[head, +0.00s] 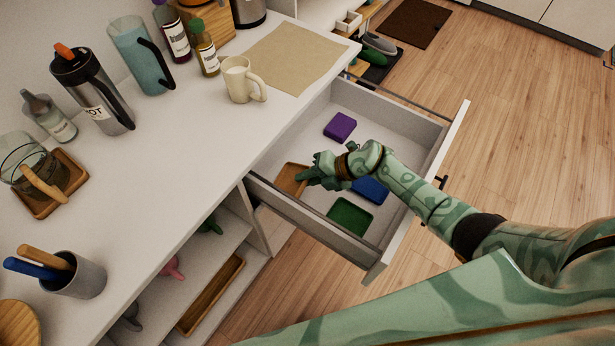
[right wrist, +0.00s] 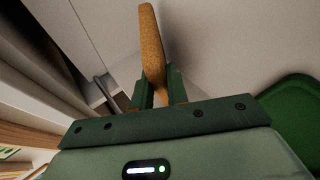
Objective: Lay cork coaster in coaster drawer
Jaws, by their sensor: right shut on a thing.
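The coaster drawer (head: 452,130) is pulled open below the counter. My right gripper (head: 312,178) is inside the drawer's outline, near its left side. It is shut on the cork coaster (head: 289,180), a brown rounded square. In the right wrist view the cork coaster (right wrist: 152,50) shows edge-on between the two fingers. The head view does not clearly show whether it touches the drawer floor. My left gripper is not in view.
A purple coaster (head: 340,127), a blue one (head: 371,190) and a green one (head: 350,217) lie in the drawer. A cream mug (head: 240,80) stands on the counter near the drawer. Open shelves (head: 200,262) lie below the counter.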

